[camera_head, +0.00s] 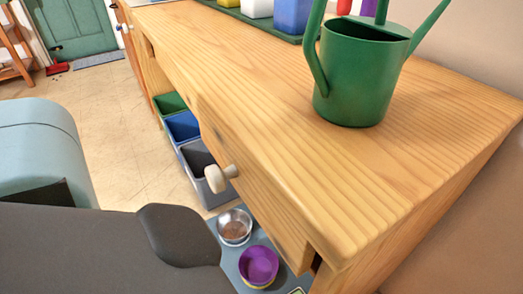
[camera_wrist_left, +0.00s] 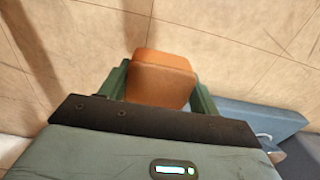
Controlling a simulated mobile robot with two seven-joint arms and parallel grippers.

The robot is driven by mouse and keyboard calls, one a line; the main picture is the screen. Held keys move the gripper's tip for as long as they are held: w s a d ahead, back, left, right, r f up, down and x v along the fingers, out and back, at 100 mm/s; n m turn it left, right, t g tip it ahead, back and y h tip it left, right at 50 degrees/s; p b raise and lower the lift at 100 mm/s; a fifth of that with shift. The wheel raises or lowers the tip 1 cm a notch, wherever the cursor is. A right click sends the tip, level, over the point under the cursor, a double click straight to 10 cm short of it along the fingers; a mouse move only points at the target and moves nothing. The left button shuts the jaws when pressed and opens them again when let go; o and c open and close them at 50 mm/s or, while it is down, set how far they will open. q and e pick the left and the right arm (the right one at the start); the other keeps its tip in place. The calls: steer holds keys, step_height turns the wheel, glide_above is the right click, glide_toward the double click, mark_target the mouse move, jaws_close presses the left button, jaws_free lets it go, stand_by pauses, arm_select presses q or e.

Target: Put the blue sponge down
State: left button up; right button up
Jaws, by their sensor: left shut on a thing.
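In the left wrist view, my left gripper (camera_wrist_left: 160,88) is shut on an orange-brown block (camera_wrist_left: 162,72), with a green finger on each side of it. The block is held over tan floor tiles; its height above them is hard to tell. No blue sponge shows in either view. My right gripper is in neither view.
A green watering can (camera_head: 355,80) stands on the wooden counter (camera_head: 240,75). A green tray (camera_head: 262,27) with several pots is behind it. Bins, including a grey one (camera_head: 213,187), stand below. A steel bowl (camera_head: 235,226) and purple bowl (camera_head: 258,265) sit on a grey-blue mat (camera_wrist_left: 240,112).

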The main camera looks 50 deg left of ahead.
arm_select(q)
steer(key=w+a+b, duration=0.1)
steer(key=w, duration=0.3)
steer(key=w+f+b, duration=0.1)
steer(key=w+b, duration=0.1)
steer(key=w, duration=0.3)
steer(key=w+a+b, duration=0.1)
steer(key=w+b, duration=0.1)
steer(key=w, duration=0.3)
steer(key=shift+w+a+f, duration=0.15)
steer(key=shift+a+f, duration=0.05)
steer(key=shift+a, duration=0.1)
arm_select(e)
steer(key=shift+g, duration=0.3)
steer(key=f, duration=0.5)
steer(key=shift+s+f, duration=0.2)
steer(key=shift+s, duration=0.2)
arm_select(q)
steer(key=shift+w, duration=0.1)
steer(key=shift+w, duration=0.35)
steer(key=shift+w+a+f+b, duration=0.2)
steer(key=shift+f+b, duration=0.15)
steer(key=shift+b, duration=0.25)
steer(key=shift+d+f+b, duration=0.1)
steer(key=shift+f+b, duration=0.95)
steer(key=shift+f, duration=0.4)
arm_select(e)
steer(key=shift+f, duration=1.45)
